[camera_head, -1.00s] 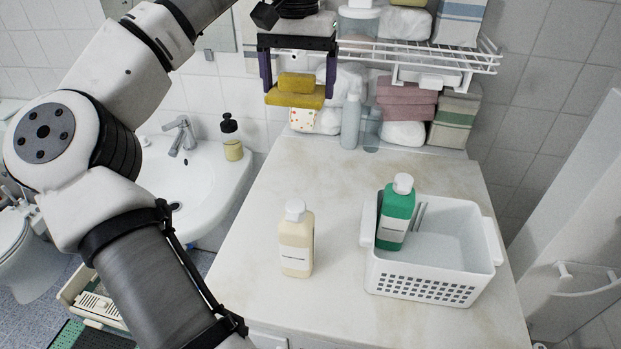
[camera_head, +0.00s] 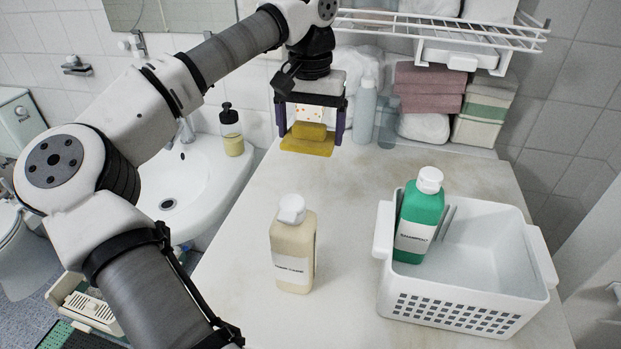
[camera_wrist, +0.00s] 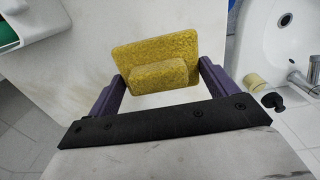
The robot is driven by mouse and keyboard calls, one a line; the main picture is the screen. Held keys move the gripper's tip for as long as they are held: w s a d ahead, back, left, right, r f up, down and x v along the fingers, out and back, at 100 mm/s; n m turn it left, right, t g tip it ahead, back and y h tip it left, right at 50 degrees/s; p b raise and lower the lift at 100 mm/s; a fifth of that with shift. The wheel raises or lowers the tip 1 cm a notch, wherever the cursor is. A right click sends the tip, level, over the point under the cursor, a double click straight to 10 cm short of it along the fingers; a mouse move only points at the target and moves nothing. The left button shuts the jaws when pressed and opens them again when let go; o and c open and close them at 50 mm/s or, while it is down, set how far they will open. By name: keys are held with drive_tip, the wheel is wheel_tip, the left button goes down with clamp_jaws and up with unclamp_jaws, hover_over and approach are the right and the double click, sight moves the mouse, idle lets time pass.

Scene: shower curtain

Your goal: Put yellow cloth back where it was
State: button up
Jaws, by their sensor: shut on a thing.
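The folded yellow cloth (camera_head: 307,140) hangs between the purple fingers of my gripper (camera_head: 311,133), above the back left part of the countertop. In the wrist view the cloth (camera_wrist: 155,52) shows as a wide flat fold with a smaller fold on its near side. The fingers of my gripper (camera_wrist: 160,92) lie at both sides of the smaller fold. My gripper points down and is shut on the cloth. The cloth looks apart from the counter, though its exact height is hard to tell.
A cream bottle (camera_head: 293,245) stands on the countertop (camera_head: 240,290). A white basket (camera_head: 470,275) at the right holds a green bottle (camera_head: 419,215). Pink towels (camera_head: 430,88) are stacked at the back under a white wire shelf (camera_head: 450,32). A sink (camera_head: 195,185) is at the left.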

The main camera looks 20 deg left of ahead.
sight(310, 191)
wheel_tip(310, 191, down, 12)
drive_tip(key=shift+f+p, duration=0.1)
drive_tip(key=shift+p, duration=0.8)
drive_tip(key=shift+f, duration=0.1)
drive_tip(key=shift+f, duration=0.15)
drive_tip(key=o, duration=1.4)
drive_tip(key=shift+o, duration=0.2)
wheel_tip(310, 191, up, 13)
drive_tip(key=b, duration=0.2)
drive_tip(key=shift+f+b, duration=0.2)
drive_tip(key=shift+b, duration=0.1)
